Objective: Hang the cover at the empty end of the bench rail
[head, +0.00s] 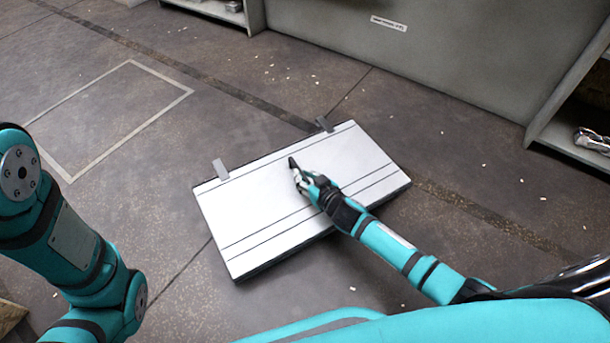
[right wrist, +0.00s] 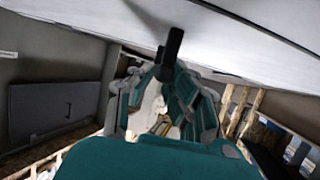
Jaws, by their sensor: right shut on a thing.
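The cover (head: 265,210) is a flat white panel with dark lines along it and two grey hooks on its far edge, the left hook (head: 220,169) and the right hook (head: 324,124). My right gripper (head: 295,168) is shut on the cover's small dark handle, near the middle of its face. In the right wrist view the gripper (right wrist: 168,68) meets the dark handle below the pale cover (right wrist: 235,35). The cover lies slanted over the floor; its height is hard to tell. My left gripper is out of view. I cannot make out the bench rail.
A grey bench front or wall (head: 420,45) stands at the back, with an open shelf (head: 575,130) at the right. A grey panel (right wrist: 50,108) is at the left of the right wrist view. The floor at the left, with a pale marked rectangle (head: 105,115), is clear.

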